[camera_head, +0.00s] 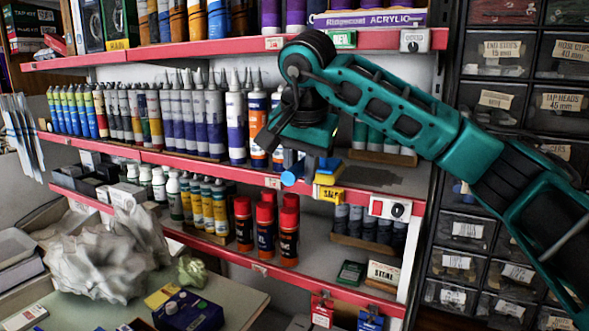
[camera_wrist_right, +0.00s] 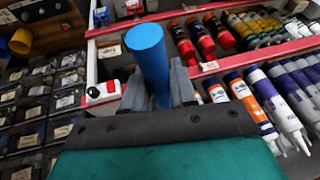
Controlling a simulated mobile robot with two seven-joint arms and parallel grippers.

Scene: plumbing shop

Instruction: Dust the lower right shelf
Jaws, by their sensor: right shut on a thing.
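My right gripper (camera_head: 306,163) hangs over the front edge of the middle shelf (camera_head: 228,171). It is shut on a blue cylindrical handle (camera_wrist_right: 148,60), which stands between its grey fingers in the right wrist view; its round blue end (camera_head: 288,179) also shows in the head view. My left gripper is out of view.
Tubes (camera_head: 196,122) crowd the middle shelf left of the gripper. Drawer units (camera_head: 493,115) stand at right. A counter (camera_head: 236,300) with crumpled paper (camera_head: 103,252) is in front.

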